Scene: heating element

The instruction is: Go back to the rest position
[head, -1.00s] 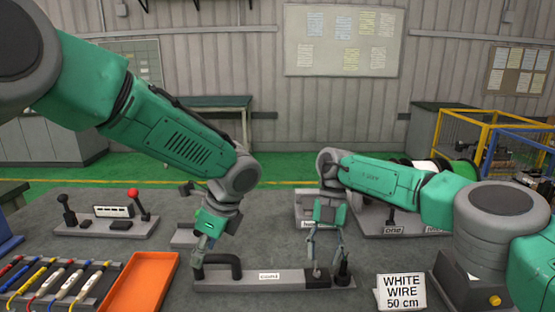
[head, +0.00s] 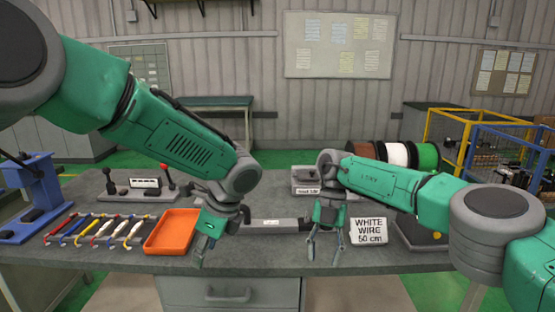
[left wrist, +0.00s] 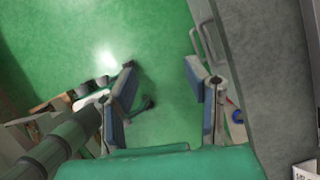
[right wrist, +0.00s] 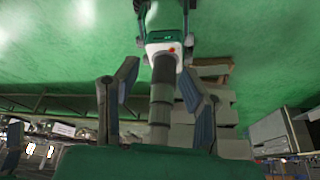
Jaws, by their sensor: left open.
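My left gripper (head: 205,245) hangs in front of the table's front edge, just right of the orange tray. In the left wrist view its fingers (left wrist: 167,85) are apart with only green floor between them. My right gripper (head: 325,245) hangs near the front edge, left of the white sign. Its fingers are apart in the right wrist view (right wrist: 158,85), with nothing gripped between them; part of my own body shows beyond them.
The grey table (head: 110,250) holds an orange tray (head: 172,232), several coloured wires (head: 100,230), a blue press (head: 35,190), a grey fixture (head: 275,225) and a "WHITE WIRE 50 cm" sign (head: 368,231). Wire spools (head: 395,154) stand at the back right. Floor shows before the table.

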